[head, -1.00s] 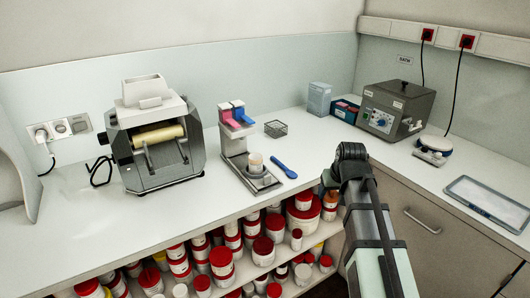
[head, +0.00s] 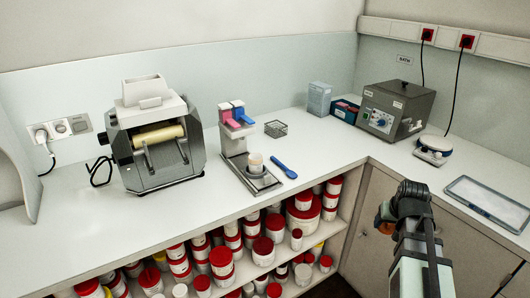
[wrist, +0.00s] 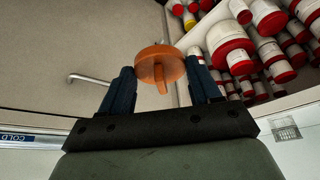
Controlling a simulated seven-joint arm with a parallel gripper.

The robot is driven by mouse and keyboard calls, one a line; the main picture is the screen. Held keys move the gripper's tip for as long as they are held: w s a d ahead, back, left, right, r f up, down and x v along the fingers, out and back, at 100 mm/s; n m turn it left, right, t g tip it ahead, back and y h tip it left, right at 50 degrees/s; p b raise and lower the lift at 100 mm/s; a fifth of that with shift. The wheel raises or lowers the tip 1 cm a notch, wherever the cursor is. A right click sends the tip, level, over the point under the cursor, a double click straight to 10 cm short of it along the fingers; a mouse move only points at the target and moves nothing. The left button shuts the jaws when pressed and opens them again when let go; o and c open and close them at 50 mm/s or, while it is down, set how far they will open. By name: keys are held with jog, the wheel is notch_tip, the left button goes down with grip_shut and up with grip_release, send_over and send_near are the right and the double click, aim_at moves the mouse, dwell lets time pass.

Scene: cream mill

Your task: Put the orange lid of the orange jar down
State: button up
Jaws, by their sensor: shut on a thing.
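The orange lid (wrist: 158,66) is a round disc with a short stem, held between the two dark fingers of my gripper (wrist: 161,74) in the wrist view. In the head view a small orange part of the lid (head: 384,213) shows at the left side of my gripper (head: 391,207); the arm hides the rest. My gripper is in front of the cabinet door, near the counter's front edge, and the lid touches no surface that I can see. I cannot pick out the orange jar.
Shelves under the counter hold many red-lidded jars (head: 221,261), left of my gripper. The worktop (head: 330,150) has free room in the middle. A blue spoon (head: 284,167), a dispenser stand (head: 238,150), a roller mill (head: 155,140), a scale (head: 433,150) and a tray (head: 488,198) stand on it.

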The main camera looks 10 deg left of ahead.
jog(key=w+a+r+n, duration=0.2)
jog(key=w+a+r, duration=0.1)
jog(key=w+a, duration=0.6)
jog(key=w+a+r+n+y, duration=0.1)
jog(key=w+a+r, duration=0.3)
jog(key=w+a, duration=0.5)
jog(key=w+a+r+n+g+y, duration=0.1)
jog(key=w+a+r+n, duration=0.2)
jog(key=w+a, duration=0.6)
jog(key=shift+a+r+n, duration=0.15)
jog(key=shift+a, duration=1.3)
jog(key=shift+a+r+n, duration=0.1)
jog(key=shift+a+n, duration=0.05)
jog(key=shift+a, duration=1.25)
notch_tip(320, 180, up, 4)
jog(key=n+y, duration=0.1)
jog(key=n, duration=0.1)
send_over(265, 150)
jog(key=s+d, duration=0.1)
jog(key=shift+s+f, duration=0.2)
jog(key=shift+f, duration=4.7)
jog(key=shift+f, duration=0.1)
jog(key=o, duration=1)
